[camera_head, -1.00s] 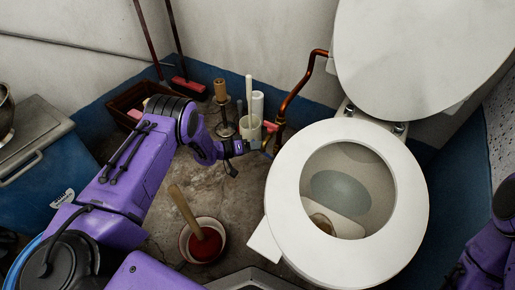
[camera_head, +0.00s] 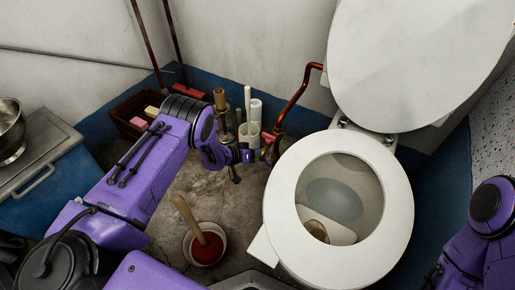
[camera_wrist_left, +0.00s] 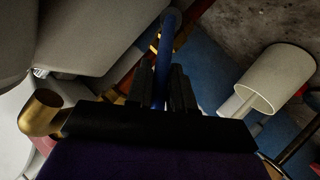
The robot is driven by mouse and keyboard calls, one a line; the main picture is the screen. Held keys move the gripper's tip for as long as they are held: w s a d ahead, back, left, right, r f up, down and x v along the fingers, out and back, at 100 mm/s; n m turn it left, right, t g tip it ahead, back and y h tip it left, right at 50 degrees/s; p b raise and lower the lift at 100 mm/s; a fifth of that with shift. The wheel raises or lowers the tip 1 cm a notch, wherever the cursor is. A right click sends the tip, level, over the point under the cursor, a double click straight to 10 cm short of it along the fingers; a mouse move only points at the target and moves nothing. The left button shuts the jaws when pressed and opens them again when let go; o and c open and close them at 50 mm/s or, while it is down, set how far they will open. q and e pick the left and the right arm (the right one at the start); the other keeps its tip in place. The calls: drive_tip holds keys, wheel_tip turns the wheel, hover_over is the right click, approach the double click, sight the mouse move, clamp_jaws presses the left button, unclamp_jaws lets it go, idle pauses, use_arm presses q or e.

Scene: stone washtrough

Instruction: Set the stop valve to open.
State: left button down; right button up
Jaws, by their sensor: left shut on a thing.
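The stop valve sits low on the copper pipe (camera_head: 291,101) to the left of the toilet, and in the head view my gripper partly hides it. In the left wrist view its blue lever (camera_wrist_left: 170,38) runs down between my finger pads, with a brass part (camera_wrist_left: 155,42) beside it. My left gripper (camera_head: 264,154) is at the valve. In the left wrist view it is shut on the blue lever (camera_wrist_left: 159,88). The lever's angle to the pipe is hard to judge. My right arm shows at the right edge, but its gripper is out of frame.
The toilet (camera_head: 400,210), lid up, stands close right of my left gripper. A white brush holder (camera_head: 248,135) is just behind it and also shows in the left wrist view (camera_wrist_left: 280,75). A plunger in a pot (camera_head: 187,247) stands on the floor below my forearm.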

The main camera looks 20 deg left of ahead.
use_arm(q)
drive_tip(key=shift+d, duration=0.1)
drive_tip(key=c, duration=1.1)
unclamp_jaws()
drive_tip(key=p+v, duration=0.4)
drive_tip(key=v, duration=0.6)
drive_tip(key=shift+s+r, duration=0.2)
